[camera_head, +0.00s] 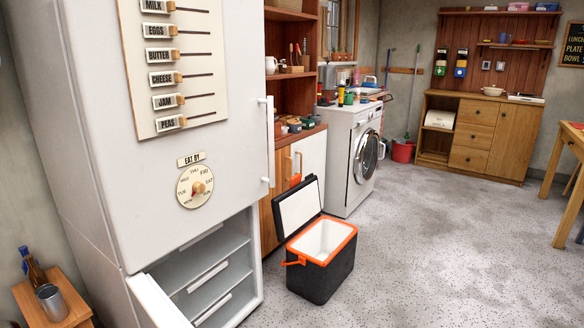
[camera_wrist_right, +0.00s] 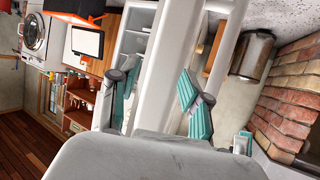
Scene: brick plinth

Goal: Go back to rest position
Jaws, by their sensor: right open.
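My right gripper (camera_wrist_right: 158,95) shows in the right wrist view, which is turned over. Its two teal-padded fingers are spread apart and open. A white panel (camera_wrist_right: 163,65), which looks like the open lower fridge door, passes between or just behind the fingers. I cannot tell whether they touch it. In the head view the white fridge (camera_head: 215,110) fills the left side, and its lower door (camera_head: 155,302) stands open with shelves showing inside. Neither gripper shows in the head view, and my left gripper is in no view.
A black and orange cooler (camera_head: 322,272) stands open on the floor right of the fridge. A small wooden table (camera_head: 70,300) with a bottle and metal cup is at lower left. A washing machine (camera_head: 352,160) stands behind.

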